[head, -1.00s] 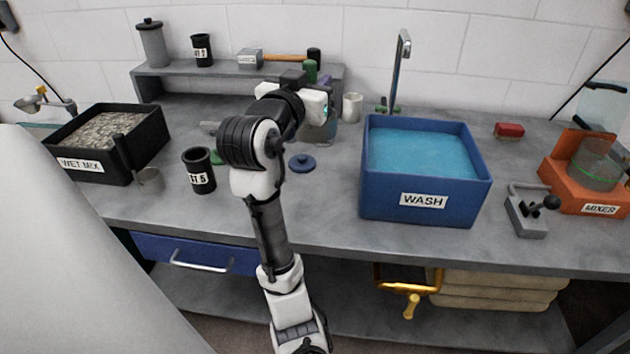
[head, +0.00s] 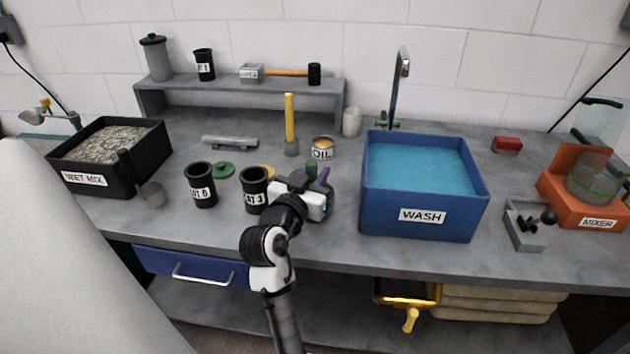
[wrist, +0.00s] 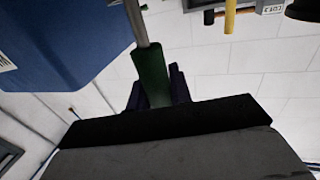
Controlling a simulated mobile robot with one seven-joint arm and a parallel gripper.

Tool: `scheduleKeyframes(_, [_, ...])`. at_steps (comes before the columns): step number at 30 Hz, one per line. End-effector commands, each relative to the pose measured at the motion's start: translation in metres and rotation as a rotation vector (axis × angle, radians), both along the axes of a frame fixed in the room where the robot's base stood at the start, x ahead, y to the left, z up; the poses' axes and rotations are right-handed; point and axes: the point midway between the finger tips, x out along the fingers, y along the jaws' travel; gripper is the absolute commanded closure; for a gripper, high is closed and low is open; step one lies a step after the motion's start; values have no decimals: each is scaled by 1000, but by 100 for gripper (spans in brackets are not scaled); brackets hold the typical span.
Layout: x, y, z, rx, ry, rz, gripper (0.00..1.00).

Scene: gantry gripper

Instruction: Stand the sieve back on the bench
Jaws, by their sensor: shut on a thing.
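My gripper (head: 320,180) is low over the front middle of the bench, left of the wash tub. It is shut on a green handle (head: 312,168), which also shows between the dark fingers in the wrist view (wrist: 150,72). A grey metal shaft (wrist: 134,22) runs from that handle out of the wrist picture. The far end of this tool is hidden, so I cannot tell whether it is the sieve or whether it touches the bench (head: 335,235). I make out no sieve mesh elsewhere.
The blue wash tub (head: 423,216) stands close on the right. Black cups (head: 254,190) (head: 202,186) stand left of my gripper. Behind are an oil tin (head: 322,149), a yellow-handled upright tool (head: 290,122) and a white cup (head: 352,121). The bench's front edge is near.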

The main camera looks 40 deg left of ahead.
Motion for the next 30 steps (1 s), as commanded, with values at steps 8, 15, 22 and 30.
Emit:
scheduleKeyframes(8, [0,0,-20,0,-1,1,97])
scheduleKeyframes(15, [0,0,-25,0,-1,0,97])
scheduleKeyframes(22, [0,0,-24,-1,1,1,57])
scheduleKeyframes(30, [0,0,-22,-1,1,1,57])
